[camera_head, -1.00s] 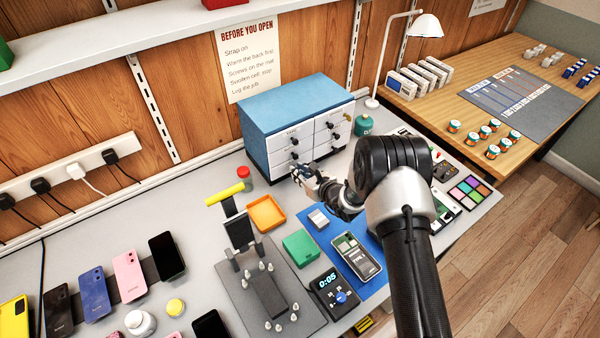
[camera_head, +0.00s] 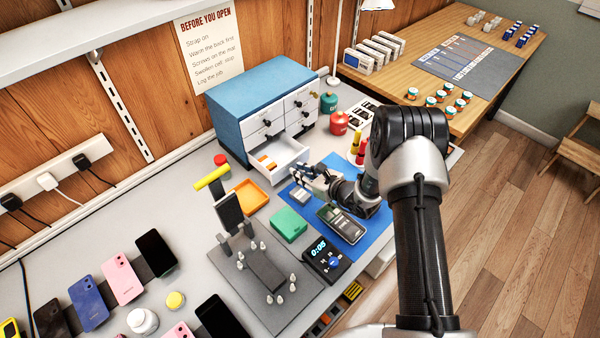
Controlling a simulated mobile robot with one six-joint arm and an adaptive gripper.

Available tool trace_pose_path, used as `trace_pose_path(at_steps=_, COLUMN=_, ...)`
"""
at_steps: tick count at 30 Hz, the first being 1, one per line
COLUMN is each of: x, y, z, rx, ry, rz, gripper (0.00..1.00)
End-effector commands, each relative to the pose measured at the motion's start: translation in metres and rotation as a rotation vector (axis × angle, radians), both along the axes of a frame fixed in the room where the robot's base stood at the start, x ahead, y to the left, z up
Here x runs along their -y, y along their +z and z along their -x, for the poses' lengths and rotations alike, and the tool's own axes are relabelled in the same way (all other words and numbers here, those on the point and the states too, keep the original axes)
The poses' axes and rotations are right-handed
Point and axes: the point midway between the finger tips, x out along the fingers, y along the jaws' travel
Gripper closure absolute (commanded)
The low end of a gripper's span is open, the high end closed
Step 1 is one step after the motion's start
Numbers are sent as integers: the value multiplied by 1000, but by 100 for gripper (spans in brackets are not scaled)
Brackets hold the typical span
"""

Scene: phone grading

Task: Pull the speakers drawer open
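The blue drawer cabinet (camera_head: 262,84) stands against the wall, with white drawer fronts and dark knobs. Its bottom left drawer (camera_head: 287,150) is pulled out toward me, and orange and white contents show inside. The other drawers are closed. The labels are too small to read, so I cannot tell which name this drawer bears. My gripper (camera_head: 300,174) is low over the bench, right in front of the open drawer's front panel. The drawer's knob is hidden behind the gripper, and I cannot tell whether the fingers hold it.
Red and green canisters (camera_head: 338,123) stand right of the cabinet.

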Motion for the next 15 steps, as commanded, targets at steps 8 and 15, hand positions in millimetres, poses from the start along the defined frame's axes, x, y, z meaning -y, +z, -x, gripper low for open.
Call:
trace_pose_path(at_steps=8, x=0, y=0, z=0, rx=0, ry=0, rz=0, gripper=63)
trace_pose_path(at_steps=15, x=0, y=0, z=0, rx=0, ry=0, rz=0, gripper=63)
